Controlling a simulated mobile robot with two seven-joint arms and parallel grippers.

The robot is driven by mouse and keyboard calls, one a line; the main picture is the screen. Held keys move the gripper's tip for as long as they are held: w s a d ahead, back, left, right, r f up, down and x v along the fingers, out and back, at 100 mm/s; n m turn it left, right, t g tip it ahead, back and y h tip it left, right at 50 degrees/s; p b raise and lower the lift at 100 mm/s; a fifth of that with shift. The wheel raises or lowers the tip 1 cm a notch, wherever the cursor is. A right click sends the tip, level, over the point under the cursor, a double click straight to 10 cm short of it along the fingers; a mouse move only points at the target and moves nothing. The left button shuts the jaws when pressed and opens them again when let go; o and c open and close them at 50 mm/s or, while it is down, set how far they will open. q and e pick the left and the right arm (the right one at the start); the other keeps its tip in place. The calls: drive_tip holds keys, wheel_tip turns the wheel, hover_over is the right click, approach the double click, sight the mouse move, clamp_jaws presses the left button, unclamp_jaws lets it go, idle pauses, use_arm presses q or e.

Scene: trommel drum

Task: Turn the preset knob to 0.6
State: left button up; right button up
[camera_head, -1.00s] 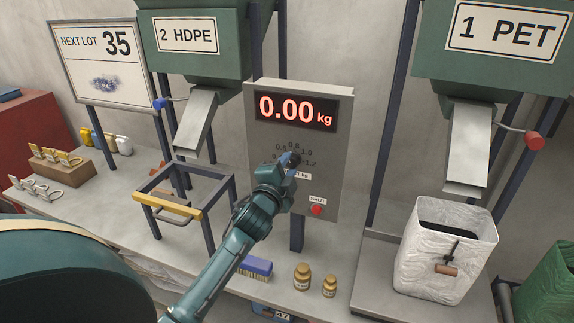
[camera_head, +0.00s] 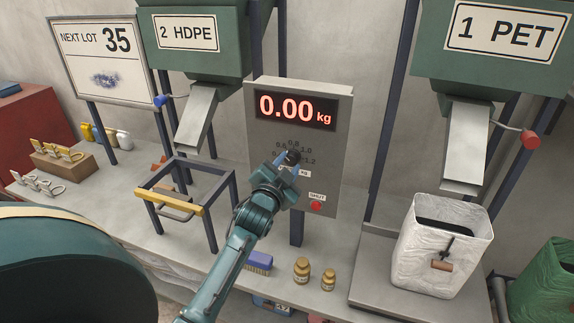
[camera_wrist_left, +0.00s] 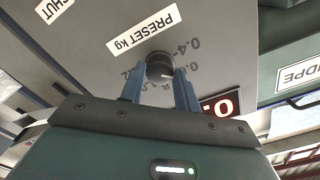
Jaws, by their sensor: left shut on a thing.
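The dark round preset knob (camera_head: 294,156) sits on the front of the grey control box (camera_head: 329,180), below the red 0.00 kg display (camera_head: 295,109). Numbers are printed in an arc above it. In the wrist view the knob (camera_wrist_left: 159,66) stands between the two blue fingers, beside the "PRESET kg" label (camera_wrist_left: 144,29) and the 0.4 mark (camera_wrist_left: 187,49). My left gripper (camera_head: 287,162) is shut on the knob. A pale line shows on the knob, but its exact reading cannot be told. My right gripper is not in view.
A red button (camera_head: 316,206) is low on the box. A metal stand with a yellow bar (camera_head: 170,201) is at left. A white bag (camera_head: 415,258) stands at right.

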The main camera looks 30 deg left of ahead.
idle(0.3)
use_arm(q)
drive_tip(key=o, duration=1)
drive_tip(key=shift+s, duration=0.15)
drive_tip(key=b+v, duration=0.1)
drive_tip(key=v, duration=1.2)
drive_tip(key=shift+b, duration=0.4)
drive_tip(key=s+d+f+g+h, duration=0.2)
drive_tip(key=s+d+f, duration=0.2)
drive_tip(key=f, duration=0.3)
drive_tip(key=s+d+f+n+g+h, duration=0.1)
drive_tip(key=s+d+f+g+h, duration=0.1)
drive_tip(key=s+d+f, duration=0.3)
drive_tip(key=s+d+f+n+g+h, duration=0.1)
drive_tip(key=s+d+f+g+h, duration=0.2)
drive_tip(key=s+d+f, duration=0.2)
drive_tip(key=shift+d+f+h, duration=0.1)
drive_tip(key=shift+d+f, duration=0.5)
drive_tip(key=shift+f, duration=0.45)
drive_tip(key=shift+d+f+h, duration=0.1)
drive_tip(key=shift+d+f, duration=0.45)
drive_tip(key=shift+f, duration=0.45)
drive_tip(key=shift+d+f+h, duration=0.1)
drive_tip(key=shift+d+f, duration=0.5)
drive_tip(key=shift+f, duration=0.45)
